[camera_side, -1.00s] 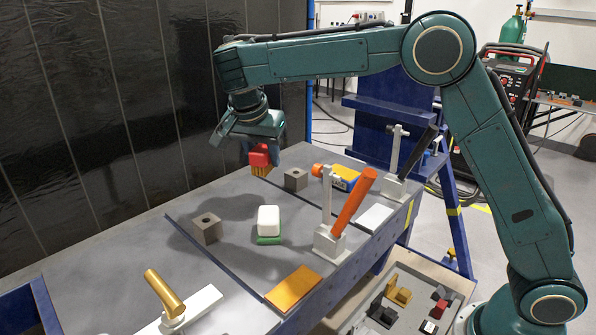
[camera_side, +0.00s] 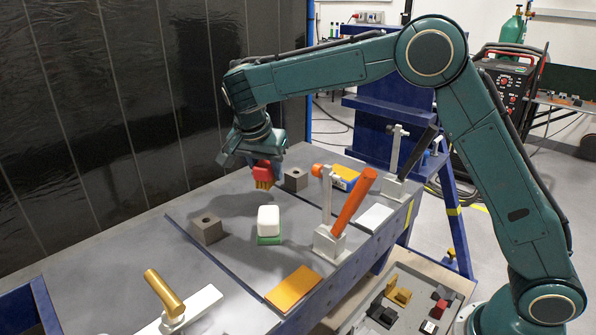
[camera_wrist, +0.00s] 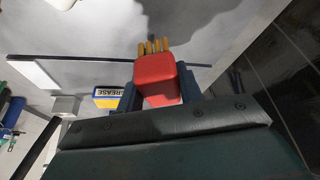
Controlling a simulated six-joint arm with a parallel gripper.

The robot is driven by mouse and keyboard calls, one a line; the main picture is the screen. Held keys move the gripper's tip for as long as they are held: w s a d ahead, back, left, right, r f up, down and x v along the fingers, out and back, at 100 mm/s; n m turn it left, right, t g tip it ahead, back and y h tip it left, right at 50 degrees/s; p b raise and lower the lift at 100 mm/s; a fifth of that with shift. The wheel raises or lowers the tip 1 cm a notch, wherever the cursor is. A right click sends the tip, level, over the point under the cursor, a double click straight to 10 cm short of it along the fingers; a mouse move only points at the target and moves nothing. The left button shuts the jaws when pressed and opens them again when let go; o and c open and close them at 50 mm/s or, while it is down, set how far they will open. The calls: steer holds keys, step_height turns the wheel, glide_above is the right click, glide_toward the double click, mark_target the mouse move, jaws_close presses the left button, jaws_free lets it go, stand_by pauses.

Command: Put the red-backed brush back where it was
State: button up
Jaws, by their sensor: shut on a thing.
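The red-backed brush (camera_side: 263,174) is held in my gripper (camera_side: 262,165), bristles down, above the grey table plate. In the wrist view the brush's red back (camera_wrist: 157,80) and yellow-tan bristles (camera_wrist: 153,46) show between the two blue fingers of my gripper (camera_wrist: 157,92). In the side view the bristle tips look close to the plate, but I cannot tell whether they touch it.
Grey blocks stand to the right (camera_side: 295,179) and lower left (camera_side: 206,229) of the brush.

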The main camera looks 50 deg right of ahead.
mark_target(267, 184)
steer(key=shift+f, duration=2)
steer(key=shift+f, duration=0.15)
steer(key=o, duration=1)
steer(key=shift+c, duration=0.2)
steer(key=v, duration=1.2)
steer(key=shift+s+a, duration=0.1)
